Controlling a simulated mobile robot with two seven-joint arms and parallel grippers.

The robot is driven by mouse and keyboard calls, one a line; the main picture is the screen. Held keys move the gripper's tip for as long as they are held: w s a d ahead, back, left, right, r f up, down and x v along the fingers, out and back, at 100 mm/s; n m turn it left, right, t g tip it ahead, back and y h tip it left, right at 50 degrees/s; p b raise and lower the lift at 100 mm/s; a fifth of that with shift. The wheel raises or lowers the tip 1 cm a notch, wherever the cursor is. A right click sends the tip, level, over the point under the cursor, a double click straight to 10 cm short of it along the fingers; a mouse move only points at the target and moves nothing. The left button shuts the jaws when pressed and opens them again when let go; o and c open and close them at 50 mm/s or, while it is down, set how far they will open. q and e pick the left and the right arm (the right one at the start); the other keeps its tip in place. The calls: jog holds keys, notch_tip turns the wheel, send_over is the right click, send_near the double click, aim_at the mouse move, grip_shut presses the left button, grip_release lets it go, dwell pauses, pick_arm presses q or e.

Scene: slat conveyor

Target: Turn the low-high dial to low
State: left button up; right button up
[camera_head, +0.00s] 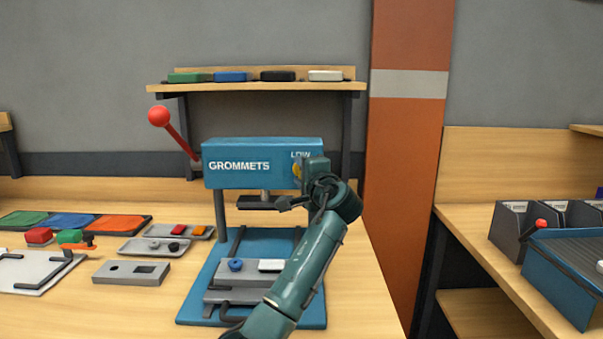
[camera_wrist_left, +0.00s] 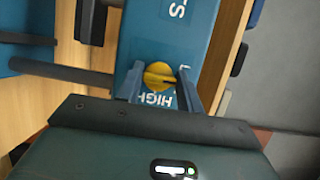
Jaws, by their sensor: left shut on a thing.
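The low-high dial is a yellow round knob (camera_head: 296,170) on the front of the blue grommet press (camera_head: 262,150), under the word LOW and partly hidden by my gripper in the head view. In the left wrist view the dial (camera_wrist_left: 158,74) shows between the two fingers, with HIGH lettered beside it and the other label mostly covered. Its ridge runs roughly from finger to finger; which end is the pointer I cannot tell. My left gripper (camera_head: 304,172) is shut on the dial; its fingers also show in the wrist view (camera_wrist_left: 160,88). My right gripper is not in view.
A red-knobbed lever (camera_head: 159,117) sticks up at the press's left. Trays with small parts (camera_head: 167,247) and a grey block (camera_head: 131,272) lie to the left. A shelf (camera_head: 255,87) hangs behind. An orange pillar (camera_head: 408,150) and bins (camera_head: 565,275) stand to the right.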

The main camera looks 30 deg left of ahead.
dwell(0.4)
pick_arm(q)
jog(key=o, duration=1)
jog(key=b+v, duration=0.1)
jog(key=v, duration=1.2)
jog(key=shift+d, duration=0.1)
